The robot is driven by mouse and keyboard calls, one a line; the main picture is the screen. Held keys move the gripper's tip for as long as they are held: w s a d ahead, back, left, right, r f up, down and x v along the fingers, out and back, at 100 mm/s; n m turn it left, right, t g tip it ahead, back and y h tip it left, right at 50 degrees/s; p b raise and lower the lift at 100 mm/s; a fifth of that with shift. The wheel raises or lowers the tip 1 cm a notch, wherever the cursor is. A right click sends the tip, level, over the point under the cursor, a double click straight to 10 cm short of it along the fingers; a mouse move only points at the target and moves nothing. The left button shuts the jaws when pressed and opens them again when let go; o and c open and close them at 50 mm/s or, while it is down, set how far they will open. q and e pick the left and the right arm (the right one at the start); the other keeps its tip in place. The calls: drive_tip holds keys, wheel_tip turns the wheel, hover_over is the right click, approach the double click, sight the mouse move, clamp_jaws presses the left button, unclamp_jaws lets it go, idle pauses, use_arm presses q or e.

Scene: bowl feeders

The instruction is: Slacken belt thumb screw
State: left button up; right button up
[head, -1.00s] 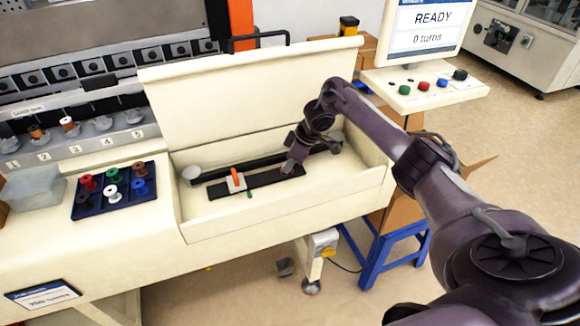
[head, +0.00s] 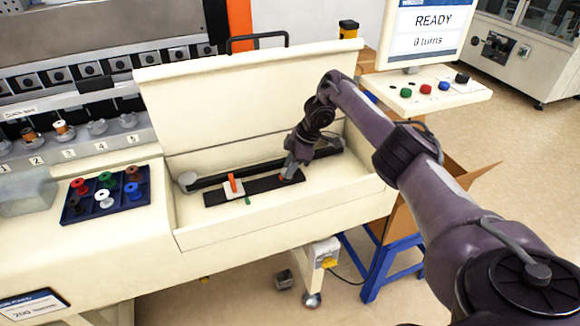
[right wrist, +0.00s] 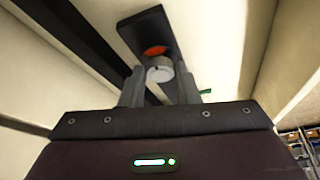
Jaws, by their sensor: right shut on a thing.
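The thumb screw (right wrist: 160,72) is a short grey knob between my right gripper's fingers in the right wrist view, with an orange-red patch beyond it. In the head view my right gripper (head: 289,173) reaches down to the right end of a dark flat bar (head: 262,187) in the open cream bay. The gripper is shut on the thumb screw, and its fingers largely hide the screw in the head view. A small white block with an upright orange lever (head: 233,185) sits farther left on the bar. My left gripper is not in view.
A black belt-like strip (head: 215,179) runs behind the bar. The bay's front wall (head: 280,215) and raised lid (head: 250,95) enclose the space. A dark tray of coloured spools (head: 107,216) lies left. The screen (head: 425,30) reads READY, 0 turns.

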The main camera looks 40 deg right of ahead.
drive_tip(key=o, duration=1)
drive_tip(key=shift+c, duration=0.2)
drive_tip(key=p+v, duration=0.5)
drive_tip(key=v, duration=0.3)
